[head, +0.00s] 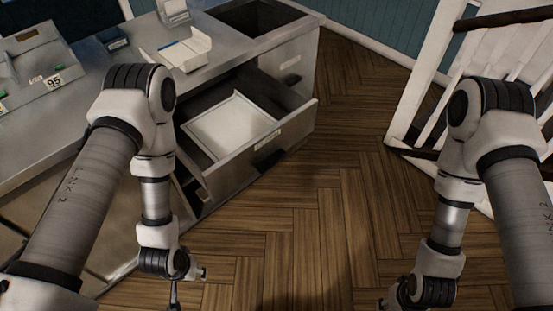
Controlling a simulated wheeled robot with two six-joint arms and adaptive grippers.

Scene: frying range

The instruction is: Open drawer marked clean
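A grey metal drawer (286,135) stands pulled out from the counter, with a white tray (232,128) lying inside. A small pale label is on its front, but the writing is too small to read, so I cannot tell if it says clean. A dark handle (268,159) sits low on that front. My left gripper (187,287) is at the bottom edge, in front of the counter and apart from the drawer. My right gripper (386,304) is at the bottom edge over the floor, mostly cut off. The frame does not show either gripper's fingers clearly.
The metal counter (100,75) carries an open white carton (185,50) and a grey box marked 95 (35,70). A dark recessed basin (255,17) is at its far end. A white railing (425,75) stands at right. The wood floor (340,180) between is clear.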

